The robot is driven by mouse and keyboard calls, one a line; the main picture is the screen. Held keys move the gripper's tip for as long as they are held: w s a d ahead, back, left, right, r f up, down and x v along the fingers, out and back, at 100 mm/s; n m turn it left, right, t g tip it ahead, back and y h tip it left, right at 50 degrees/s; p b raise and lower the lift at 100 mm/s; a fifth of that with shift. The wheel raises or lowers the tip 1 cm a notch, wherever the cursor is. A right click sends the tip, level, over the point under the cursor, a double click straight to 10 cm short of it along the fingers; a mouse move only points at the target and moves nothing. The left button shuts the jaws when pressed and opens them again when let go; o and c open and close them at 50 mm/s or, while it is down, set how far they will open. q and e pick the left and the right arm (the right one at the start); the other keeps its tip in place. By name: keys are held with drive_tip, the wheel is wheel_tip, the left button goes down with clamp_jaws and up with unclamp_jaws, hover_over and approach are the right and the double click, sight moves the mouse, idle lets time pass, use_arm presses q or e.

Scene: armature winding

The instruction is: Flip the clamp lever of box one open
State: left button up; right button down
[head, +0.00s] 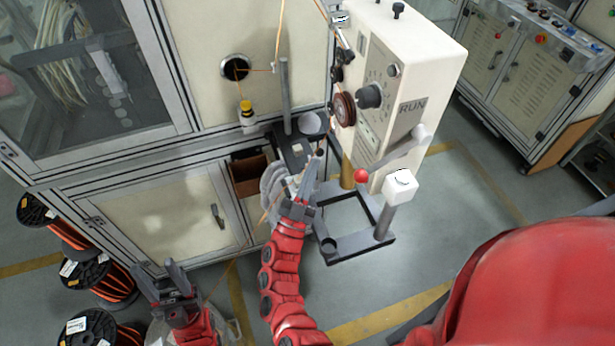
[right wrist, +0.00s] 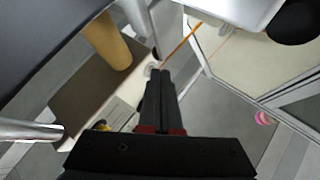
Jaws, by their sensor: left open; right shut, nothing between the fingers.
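I cannot tell for certain whether this is the clamp lever of box one. My right gripper (head: 313,172) is shut and empty, left of the red knob and apart from it, near the grey stand. Its shut fingers (right wrist: 160,78) also show in the right wrist view, where no lever is clear. My left gripper (head: 160,280) is open and empty at the lower left, in front of the cabinet.
A grey frame (head: 375,250) with a white block (head: 400,187) on a post stands right of my right gripper. An upright grey rod (head: 285,95) and a yellow-capped part (head: 246,110) are beyond it. Wire spools (head: 85,270) stand at left. Orange wire (right wrist: 180,45) passes near the right fingers.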

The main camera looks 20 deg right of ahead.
drive_tip(key=shift+w+d+f, duration=0.15)
drive_tip(key=shift+w+d, duration=0.1)
drive_tip(key=shift+w, duration=0.1)
drive_tip(key=shift+d+f+m+g+h+b, duration=0.15)
drive_tip(key=shift+d+m+g+h+b, duration=0.15)
drive_tip(key=shift+m+g+b, duration=0.35)
drive_tip(key=shift+d+m+g+b, duration=0.3)
drive_tip(key=shift+d+m+g, duration=0.1)
drive_tip(key=shift+m+g, duration=0.45)
drive_tip(key=shift+d+m+g+b, duration=0.3)
drive_tip(key=shift+d+m+g, duration=0.05)
drive_tip(key=shift+m+g, duration=0.4)
drive_tip(key=shift+r, duration=0.2)
